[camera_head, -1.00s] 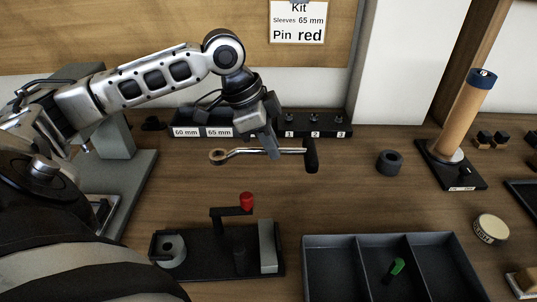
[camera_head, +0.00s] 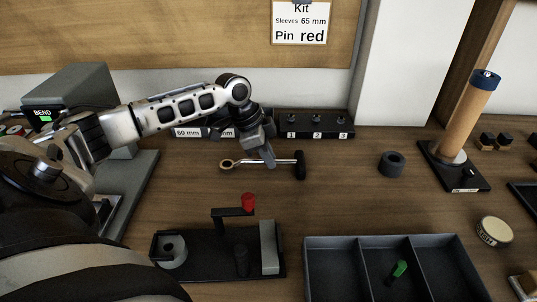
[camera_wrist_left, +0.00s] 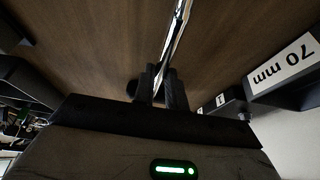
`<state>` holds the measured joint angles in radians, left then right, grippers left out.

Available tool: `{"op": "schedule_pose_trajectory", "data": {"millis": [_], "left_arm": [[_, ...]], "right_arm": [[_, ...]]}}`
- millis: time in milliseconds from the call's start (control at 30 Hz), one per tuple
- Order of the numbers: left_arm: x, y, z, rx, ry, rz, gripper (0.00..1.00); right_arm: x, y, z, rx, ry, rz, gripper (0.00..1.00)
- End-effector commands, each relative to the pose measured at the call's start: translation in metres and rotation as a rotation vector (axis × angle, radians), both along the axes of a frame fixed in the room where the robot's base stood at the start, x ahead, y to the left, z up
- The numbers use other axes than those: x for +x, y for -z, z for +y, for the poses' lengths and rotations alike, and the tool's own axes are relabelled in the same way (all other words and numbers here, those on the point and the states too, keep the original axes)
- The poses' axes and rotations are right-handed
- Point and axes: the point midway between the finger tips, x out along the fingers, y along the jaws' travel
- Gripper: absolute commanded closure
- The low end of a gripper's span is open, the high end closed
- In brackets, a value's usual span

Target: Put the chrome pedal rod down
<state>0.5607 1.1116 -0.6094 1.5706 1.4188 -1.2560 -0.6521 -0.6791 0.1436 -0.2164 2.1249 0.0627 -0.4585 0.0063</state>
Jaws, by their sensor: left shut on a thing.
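The chrome pedal rod (camera_head: 248,163) has a brass-coloured ring at its left end and a black rubber pedal at its right end. My left gripper (camera_head: 268,160) is shut on the rod's shaft, nearer the pedal end. The rod lies level, at or just above the bare wood; I cannot tell if it touches. In the left wrist view the chrome shaft (camera_wrist_left: 178,35) runs up from between the dark fingers (camera_wrist_left: 161,88). My right gripper is not in view.
A fixture with a red-knobbed lever (camera_head: 248,203) and a divided grey tray (camera_head: 350,242) holding a green piece (camera_head: 398,269) stand in front. Labelled racks (camera_head: 315,124) are behind. A dark ring (camera_head: 391,164) and a wooden post (camera_head: 468,120) stand right. The wood between is clear.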

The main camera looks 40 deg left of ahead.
Motion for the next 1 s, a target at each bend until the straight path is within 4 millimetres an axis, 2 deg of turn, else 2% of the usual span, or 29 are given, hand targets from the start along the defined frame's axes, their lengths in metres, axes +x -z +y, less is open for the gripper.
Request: {"op": "schedule_pose_trajectory", "data": {"millis": [233,267,300,333,667,833,1000], "left_arm": [[0.001,0.0,0.0,-0.002,-0.001,-0.004,1.0],[0.0,0.001,0.0,0.0,0.0,-0.001,0.81],[0.0,0.001,0.0,0.0,0.0,-0.001,0.7],[0.0,0.001,0.0,0.0,0.0,-0.001,0.65],[0.0,-0.002,0.0,0.0,0.0,-0.003,0.65],[-0.005,-0.023,0.007,0.002,-0.002,-0.003,0.65],[-0.014,-0.058,0.018,0.002,-0.001,-0.005,0.65]], "right_arm": [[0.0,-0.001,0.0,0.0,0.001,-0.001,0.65],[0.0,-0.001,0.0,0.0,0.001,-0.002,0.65],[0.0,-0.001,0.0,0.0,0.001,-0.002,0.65],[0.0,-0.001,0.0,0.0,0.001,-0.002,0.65],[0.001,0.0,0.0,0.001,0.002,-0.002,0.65],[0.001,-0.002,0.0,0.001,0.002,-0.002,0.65],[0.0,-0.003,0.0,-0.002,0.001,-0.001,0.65]]}}
